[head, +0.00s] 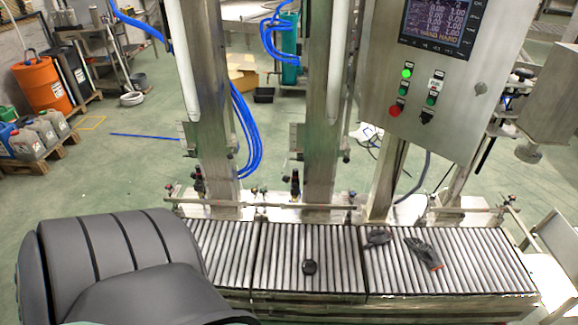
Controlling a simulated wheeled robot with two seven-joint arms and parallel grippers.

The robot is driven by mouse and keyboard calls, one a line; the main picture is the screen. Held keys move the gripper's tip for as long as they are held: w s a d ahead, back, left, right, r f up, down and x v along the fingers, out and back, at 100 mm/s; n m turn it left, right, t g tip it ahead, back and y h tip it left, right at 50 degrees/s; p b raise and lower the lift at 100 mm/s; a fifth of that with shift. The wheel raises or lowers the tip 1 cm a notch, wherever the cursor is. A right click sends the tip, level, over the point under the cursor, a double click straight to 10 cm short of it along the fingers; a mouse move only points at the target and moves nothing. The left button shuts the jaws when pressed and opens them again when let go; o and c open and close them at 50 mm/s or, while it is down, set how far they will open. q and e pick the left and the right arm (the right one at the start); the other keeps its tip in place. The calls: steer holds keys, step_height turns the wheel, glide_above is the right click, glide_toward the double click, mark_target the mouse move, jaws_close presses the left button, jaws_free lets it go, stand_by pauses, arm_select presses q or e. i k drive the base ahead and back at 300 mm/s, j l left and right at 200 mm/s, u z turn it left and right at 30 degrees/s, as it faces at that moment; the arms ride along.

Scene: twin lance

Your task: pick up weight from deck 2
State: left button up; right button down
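A small black weight (310,267) sits on the rollers of the middle section of the roller deck (335,285), near that section's centre. Nothing touches it. The roller deck runs across the lower part of the head view in three sections, split by thin dividers. The lower left of the left section (228,250) is hidden. Neither of my grippers shows in the head view, so their state and their distance from the weight are not seen.
Dark gloves, one (378,238) near the divider and one (423,252) with an orange cuff, lie on the right section. A metal rail (330,208) and steel columns (322,110) stand behind the deck. A control panel (425,75) hangs above right. The rollers around the weight are clear.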

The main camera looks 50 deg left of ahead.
mark_target(309, 267)
steer(key=u, duration=1.3)
